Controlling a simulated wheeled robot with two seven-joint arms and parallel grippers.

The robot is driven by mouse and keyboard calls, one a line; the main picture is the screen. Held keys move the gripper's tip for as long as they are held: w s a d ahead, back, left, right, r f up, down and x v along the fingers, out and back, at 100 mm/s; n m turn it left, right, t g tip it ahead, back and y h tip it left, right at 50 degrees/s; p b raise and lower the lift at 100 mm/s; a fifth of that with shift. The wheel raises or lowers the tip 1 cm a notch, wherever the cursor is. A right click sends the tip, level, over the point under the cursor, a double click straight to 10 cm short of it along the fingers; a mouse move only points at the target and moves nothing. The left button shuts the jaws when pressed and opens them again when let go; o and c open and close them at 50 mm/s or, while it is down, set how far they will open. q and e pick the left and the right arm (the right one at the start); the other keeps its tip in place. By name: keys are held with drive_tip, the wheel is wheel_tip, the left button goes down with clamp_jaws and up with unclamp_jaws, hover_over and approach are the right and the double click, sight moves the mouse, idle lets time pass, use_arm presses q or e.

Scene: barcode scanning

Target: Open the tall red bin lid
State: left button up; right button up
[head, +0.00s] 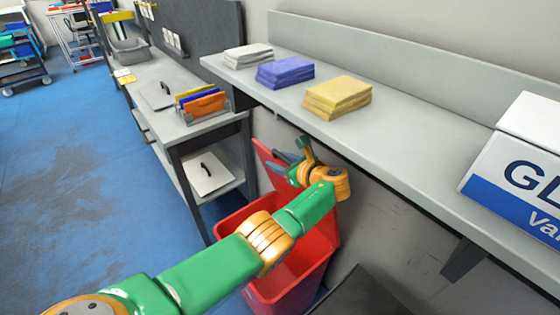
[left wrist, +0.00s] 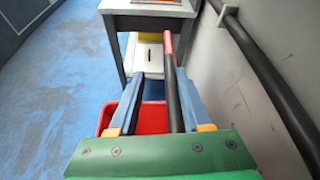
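The tall red bin (head: 285,290) stands on the floor below the wall shelf in the head view. Its inside shows. Its red lid (head: 266,160) is raised at the far side, partly hidden by my left gripper (head: 291,161). In the left wrist view, the bin's red wall (left wrist: 152,118) shows between and beside the fingers. A thin dark bar with a red end (left wrist: 170,85), seemingly the lid edge-on, stands between the spread fingers, close to the right one. My left gripper is open around it; contact is unclear. My right gripper is not in view.
The grey wall shelf (head: 400,140) overhangs the bin, with cloth stacks (head: 338,96) and a white-blue box (head: 520,170) on it. A grey workbench (head: 175,125) stands beyond the bin. The blue floor (head: 75,200) at left is clear.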

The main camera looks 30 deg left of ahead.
use_arm(q)
drive_tip(key=shift+s+d+r, duration=0.1)
drive_tip(key=shift+d+r, duration=0.05)
drive_tip(key=shift+d, duration=0.05)
drive_tip(key=p+v, duration=0.2)
drive_tip(key=v, duration=0.4)
drive_tip(key=shift+s+d+p, duration=0.15)
drive_tip(key=shift+d+p, duration=0.15)
drive_tip(key=shift+r, duration=0.1)
drive_tip(key=w+v, duration=0.1)
drive_tip(key=v, duration=0.7)
drive_tip(key=shift+d+b, duration=0.3)
drive_tip(key=shift+d, duration=0.1)
drive_tip(key=shift+w, duration=0.1)
